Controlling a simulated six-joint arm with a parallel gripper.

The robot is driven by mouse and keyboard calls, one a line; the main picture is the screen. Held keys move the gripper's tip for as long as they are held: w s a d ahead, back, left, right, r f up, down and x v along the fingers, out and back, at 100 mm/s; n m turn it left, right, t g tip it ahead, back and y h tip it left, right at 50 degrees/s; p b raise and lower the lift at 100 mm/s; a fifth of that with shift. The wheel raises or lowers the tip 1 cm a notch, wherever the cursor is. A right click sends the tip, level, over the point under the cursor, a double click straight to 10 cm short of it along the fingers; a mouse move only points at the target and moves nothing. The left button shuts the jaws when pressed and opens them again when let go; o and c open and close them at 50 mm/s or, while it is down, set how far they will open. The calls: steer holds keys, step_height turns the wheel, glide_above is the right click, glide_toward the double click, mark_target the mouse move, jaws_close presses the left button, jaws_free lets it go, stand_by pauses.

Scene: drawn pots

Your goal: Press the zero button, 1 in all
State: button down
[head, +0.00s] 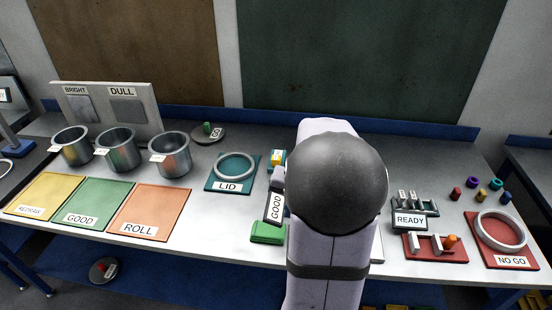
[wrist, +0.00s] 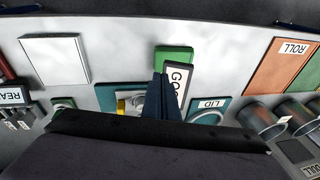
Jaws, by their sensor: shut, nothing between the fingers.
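I cannot make out a zero button in either view. A teal-based device with a yellow part (head: 278,158) stands left of my arm in the head view, partly hidden by it. In the wrist view its yellow part (wrist: 122,107) shows just left of my fingers. My gripper (wrist: 160,78) is shut and empty, its dark blue fingers pressed together. They appear over the table beside the GOOD sign (wrist: 178,82) and the green block (wrist: 174,57). I cannot tell whether they touch anything. In the head view my arm hides most of the gripper.
A teal LID mat with a ring (head: 227,185) lies to the left. Metal pots (head: 171,158) and the ROLL mat (head: 150,212) are farther left. A READY stand (head: 409,222) and a NO GO tray (head: 509,261) are at right. A white plate (wrist: 55,60) lies flat.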

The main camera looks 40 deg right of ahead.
steer(key=w+d+r+m+t, duration=0.1)
steer(key=w+d+r+t, duration=0.2)
steer(key=w+d+r, duration=0.4)
step_height(320, 180, up, 10)
steer(key=t+h, duration=0.1)
steer(key=t, duration=0.2)
glide_above(278, 160)
steer(key=shift+f, duration=0.15)
step_height(278, 160, down, 7)
steer(key=b, duration=0.5)
steer(key=shift+f+b, duration=0.15)
steer(key=shift+b, duration=0.2)
steer(key=shift+f+b, duration=0.65)
steer(key=shift+b, duration=0.05)
